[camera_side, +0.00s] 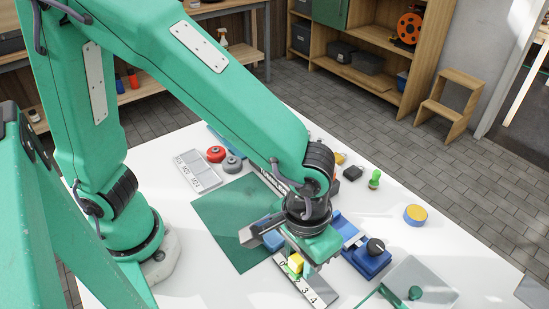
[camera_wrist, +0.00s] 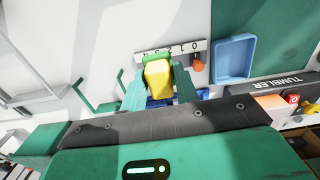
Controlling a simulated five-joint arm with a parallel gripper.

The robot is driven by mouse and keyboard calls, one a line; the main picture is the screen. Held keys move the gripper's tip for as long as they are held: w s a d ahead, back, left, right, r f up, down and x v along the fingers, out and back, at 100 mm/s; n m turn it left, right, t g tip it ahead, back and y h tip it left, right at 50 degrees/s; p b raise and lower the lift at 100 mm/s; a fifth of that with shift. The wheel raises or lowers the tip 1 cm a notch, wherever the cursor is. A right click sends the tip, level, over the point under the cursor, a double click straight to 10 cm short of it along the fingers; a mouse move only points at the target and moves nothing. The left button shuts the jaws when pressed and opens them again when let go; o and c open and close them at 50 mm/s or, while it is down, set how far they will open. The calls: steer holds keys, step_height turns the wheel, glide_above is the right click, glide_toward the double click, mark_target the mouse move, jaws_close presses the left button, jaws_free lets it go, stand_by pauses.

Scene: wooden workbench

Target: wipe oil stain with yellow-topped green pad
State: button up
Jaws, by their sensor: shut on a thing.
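My gripper (camera_side: 296,266) is low over the front of the white bench and shut on the yellow-topped green pad. The pad's yellow top (camera_side: 296,262) shows between the fingers, with green below it. In the wrist view the yellow top (camera_wrist: 157,77) sits between my two green fingers, and its green part (camera_wrist: 158,58) points toward a numbered strip (camera_wrist: 186,46). The strip (camera_side: 318,297) lies beneath or just beside the pad in the side view; I cannot tell whether they touch. I cannot make out an oil stain in either view.
A blue tray (camera_wrist: 235,58) is beside the strip, near a green mat (camera_side: 213,222). A blue device with a black knob (camera_side: 376,246) stands right of my gripper. The bench's right side has free room.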

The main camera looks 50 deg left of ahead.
steer(key=w+a+f+n, duration=0.1)
steer(key=w+a+n, duration=0.1)
steer(key=w+a, duration=0.35)
steer(key=w+a+n, duration=0.2)
steer(key=w+a, duration=0.1)
steer(key=a, duration=0.6)
steer(key=n, duration=0.5)
glide_above(246, 186)
steer(key=f, duration=0.2)
steer(key=shift+d+r, duration=0.1)
steer(key=shift+r, duration=0.1)
steer(key=shift+f, duration=0.1)
steer(key=shift+f, duration=3.4)
steer(key=shift+d+f, duration=0.55)
steer(key=shift+f, duration=0.1)
steer(key=shift+c, duration=0.3)
steer(key=shift+d, duration=1.5)
steer(key=shift+a+r, duration=0.1)
steer(key=shift+a, duration=2)
step_height(246, 186, up, 8)
